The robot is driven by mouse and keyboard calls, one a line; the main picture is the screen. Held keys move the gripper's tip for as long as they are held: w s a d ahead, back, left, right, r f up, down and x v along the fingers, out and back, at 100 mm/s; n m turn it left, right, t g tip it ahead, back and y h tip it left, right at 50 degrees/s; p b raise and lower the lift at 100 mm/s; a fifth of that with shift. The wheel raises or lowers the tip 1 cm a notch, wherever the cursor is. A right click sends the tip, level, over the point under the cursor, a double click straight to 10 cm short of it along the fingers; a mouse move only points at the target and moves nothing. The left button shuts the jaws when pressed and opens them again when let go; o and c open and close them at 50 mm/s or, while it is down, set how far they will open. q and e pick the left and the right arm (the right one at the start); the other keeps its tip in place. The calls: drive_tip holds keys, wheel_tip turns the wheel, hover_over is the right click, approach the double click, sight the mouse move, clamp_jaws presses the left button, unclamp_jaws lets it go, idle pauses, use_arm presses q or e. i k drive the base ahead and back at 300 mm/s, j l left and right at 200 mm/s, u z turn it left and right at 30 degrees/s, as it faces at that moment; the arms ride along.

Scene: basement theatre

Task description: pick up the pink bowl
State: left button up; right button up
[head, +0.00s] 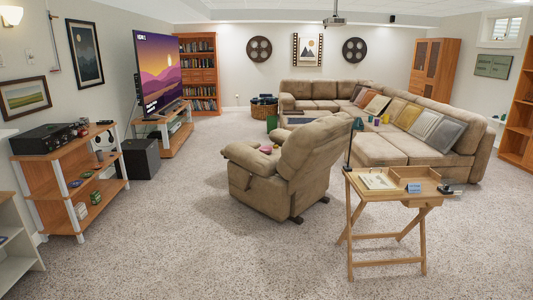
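A small pink object (267,149) lies on the seat of the beige recliner (303,160), near the middle of the room. It is too small to tell for certain that it is the pink bowl, and the recliner's arm and back partly hide it. Neither of my grippers is in view.
A wooden folding table (400,188) with a tray top stands at the front right. A wooden shelf (60,165) with black equipment stands at the left. A sectional sofa (400,145) fills the back right. Carpet (190,235) is clear in front of and left of the recliner.

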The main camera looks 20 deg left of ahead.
sight(265, 149)
drive_tip(key=i+j+u, duration=0.6)
drive_tip(key=i, duration=0.3)
drive_tip(key=i+j+u, duration=0.1)
drive_tip(key=i+u, duration=0.15)
drive_tip(key=i, duration=0.25)
drive_tip(key=i+u, duration=0.3)
drive_tip(key=i, duration=2.15)
